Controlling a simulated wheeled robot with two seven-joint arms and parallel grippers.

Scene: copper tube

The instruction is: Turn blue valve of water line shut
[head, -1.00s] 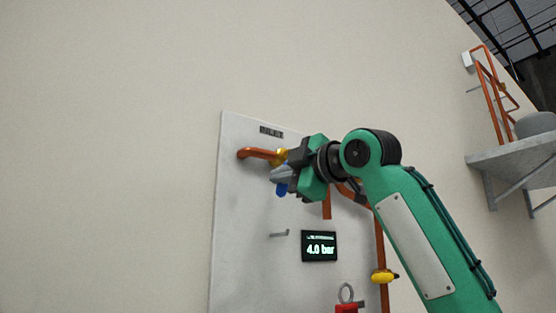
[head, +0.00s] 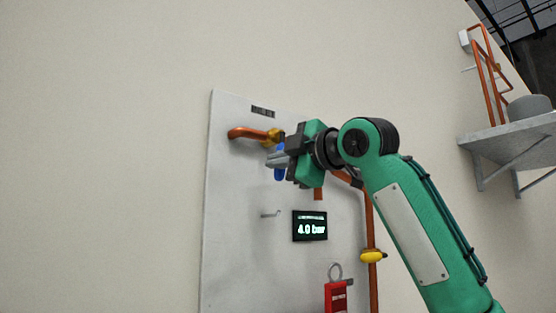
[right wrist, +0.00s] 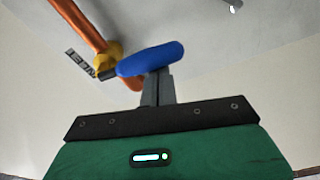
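The blue valve handle (head: 279,174) is on the copper water line (head: 250,133) at the panel's upper left, next to a brass valve body (head: 274,136). My right gripper (head: 274,159) is at the handle, its grey fingers covering part of it in the head view. In the right wrist view the handle (right wrist: 150,58) lies crosswise at the fingertips (right wrist: 158,76). The fingers are together with no clear gap. They look touching or very near the handle; I see no grip around it. My left gripper is not in view.
The pale panel (head: 235,230) carries a display (head: 310,226) reading about 4.0 bar, a hook (head: 271,214), a yellow valve handle (head: 372,256) and a red tag (head: 336,296). A wall shelf (head: 510,135) is at the right. The wall left of the panel is clear.

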